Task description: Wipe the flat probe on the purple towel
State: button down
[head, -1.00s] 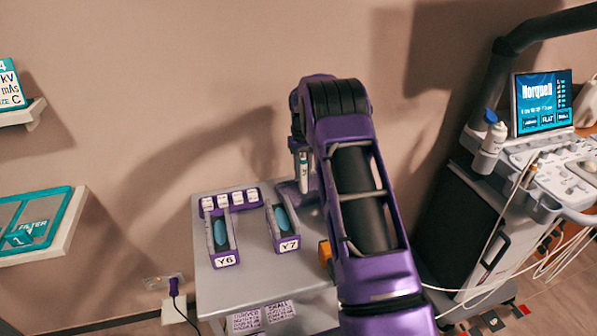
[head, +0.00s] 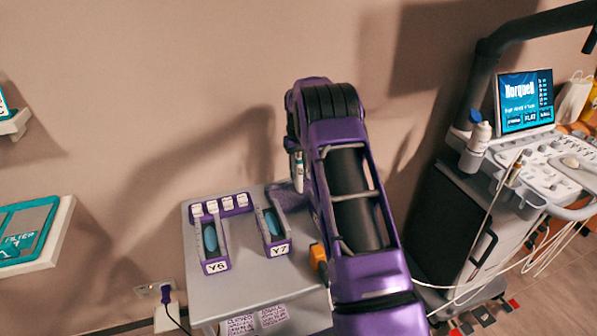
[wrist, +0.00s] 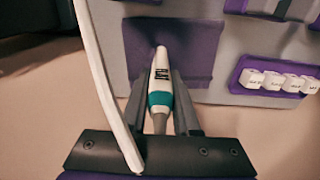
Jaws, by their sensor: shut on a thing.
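My gripper (wrist: 159,88) is shut on the flat probe (wrist: 161,98), a white body with a teal band and a dark label. In the wrist view the probe's far end lies over the purple towel (wrist: 200,52); I cannot tell whether they touch. In the head view the probe (head: 298,168) hangs roughly upright beside my arm, partly hidden. The towel (head: 286,194) shows there at the back of the grey cart top, partly covered by my arm.
The cart top (head: 250,268) also holds purple trays marked Y6 (head: 216,267) and Y7 (head: 279,250) and a rack of white blocks (head: 222,204). A white cable (wrist: 98,75) crosses the wrist view's left side. An ultrasound machine (head: 440,215) with a bottle (head: 476,147) stands right.

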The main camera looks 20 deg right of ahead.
jog(key=shift+r+p, duration=2.05)
jog(key=shift+r, duration=1.6)
